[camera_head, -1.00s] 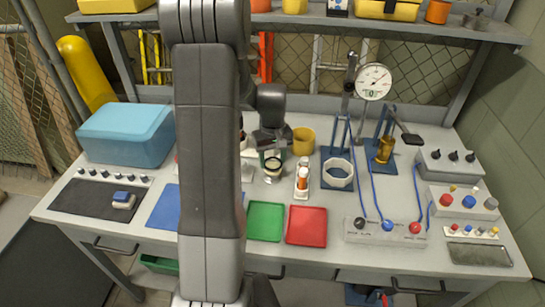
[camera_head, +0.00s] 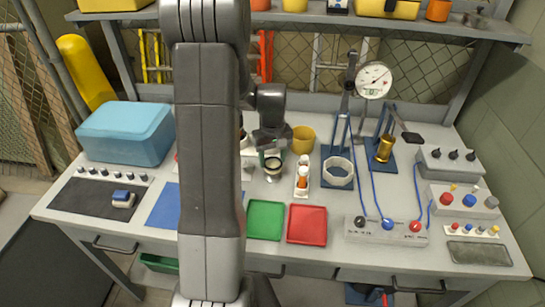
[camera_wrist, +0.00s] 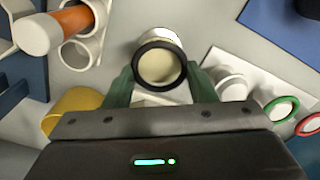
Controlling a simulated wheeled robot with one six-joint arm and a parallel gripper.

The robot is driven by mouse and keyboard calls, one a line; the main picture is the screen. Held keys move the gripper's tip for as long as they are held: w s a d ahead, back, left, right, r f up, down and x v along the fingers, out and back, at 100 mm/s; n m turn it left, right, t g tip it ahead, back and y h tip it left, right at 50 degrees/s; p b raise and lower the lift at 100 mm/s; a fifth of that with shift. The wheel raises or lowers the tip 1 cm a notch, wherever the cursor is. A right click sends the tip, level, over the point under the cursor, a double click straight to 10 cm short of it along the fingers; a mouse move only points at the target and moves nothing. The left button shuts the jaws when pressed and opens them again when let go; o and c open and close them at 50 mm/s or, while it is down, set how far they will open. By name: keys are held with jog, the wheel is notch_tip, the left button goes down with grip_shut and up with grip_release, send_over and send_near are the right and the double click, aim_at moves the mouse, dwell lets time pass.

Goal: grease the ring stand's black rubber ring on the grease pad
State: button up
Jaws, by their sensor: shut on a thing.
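My gripper (camera_wrist: 160,82) has green fingers, shut on the black rubber ring (camera_wrist: 138,65) from both sides. The ring lines up with the round cream grease pad (camera_wrist: 160,66), which shows through its opening; I cannot tell whether they touch. The pad's pale round holder (camera_wrist: 160,34) shows beyond the ring. In the head view my gripper (camera_head: 272,148) is above the small pot with the cream top (camera_head: 273,172). The white ring stand (camera_wrist: 232,85) is to the right in the wrist view, with a green ring (camera_wrist: 281,108) and a red ring (camera_wrist: 309,124) by it.
A white holder with an orange-capped tube (camera_head: 302,178) stands close to the right of the pot. A yellow cup (camera_head: 303,139) stands behind it. Green (camera_head: 265,220) and red (camera_head: 307,225) trays lie in front. A dial gauge stand (camera_head: 373,80) is farther right.

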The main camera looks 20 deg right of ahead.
jog(key=shift+f+b, duration=0.3)
jog(key=shift+f, duration=0.15)
dwell(0.3)
jog(key=n, duration=0.4)
jog(key=shift+n, duration=0.3)
jog(key=m, duration=0.4)
jog(key=shift+m+b, duration=0.3)
jog(key=m, duration=0.4)
jog(key=shift+m, duration=0.3)
